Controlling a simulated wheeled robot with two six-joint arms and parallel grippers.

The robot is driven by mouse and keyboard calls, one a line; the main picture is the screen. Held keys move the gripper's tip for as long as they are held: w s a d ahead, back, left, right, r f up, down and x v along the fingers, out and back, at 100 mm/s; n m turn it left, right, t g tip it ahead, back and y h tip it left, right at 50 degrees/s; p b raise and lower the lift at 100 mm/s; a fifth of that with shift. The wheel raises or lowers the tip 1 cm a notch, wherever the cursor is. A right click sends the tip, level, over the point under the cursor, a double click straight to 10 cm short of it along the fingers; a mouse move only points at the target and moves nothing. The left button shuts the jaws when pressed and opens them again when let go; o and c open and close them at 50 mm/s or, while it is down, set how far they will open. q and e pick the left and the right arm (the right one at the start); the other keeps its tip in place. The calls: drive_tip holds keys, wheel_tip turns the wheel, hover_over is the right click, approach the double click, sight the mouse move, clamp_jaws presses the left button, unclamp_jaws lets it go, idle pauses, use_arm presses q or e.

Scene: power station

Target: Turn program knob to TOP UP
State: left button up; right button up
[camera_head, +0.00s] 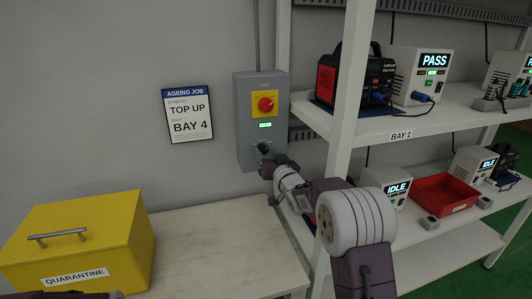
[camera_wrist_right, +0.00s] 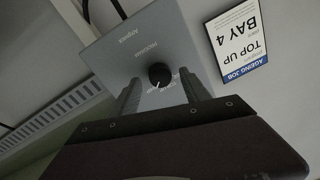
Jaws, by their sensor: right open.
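The grey control box (camera_head: 246,128) is on the wall beside the shelf post. Its black program knob (camera_head: 263,148) is on the lower front, below a red knob on a yellow plate (camera_head: 265,104). My right gripper (camera_head: 266,161) is at the lower part of the box, close to the knob. In the right wrist view the program knob (camera_wrist_right: 160,74) has a white pointer mark on its lower edge. My right gripper (camera_wrist_right: 160,85) is open, with one finger on each side of the knob and gaps between. Labels below the knob are partly hidden and hard to read.
A wall sign (camera_head: 188,114) reads AGEING JOB, TOP UP, BAY 4. A yellow quarantine box (camera_head: 80,235) stands on the pale bench (camera_head: 215,250). The shelf post (camera_head: 350,110) rises close to my right arm. Shelves hold chargers and a red tray (camera_head: 444,192).

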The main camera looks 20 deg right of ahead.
drive_tip(key=shift+w, duration=0.35)
clamp_jaws()
drive_tip(key=shift+a, duration=0.1)
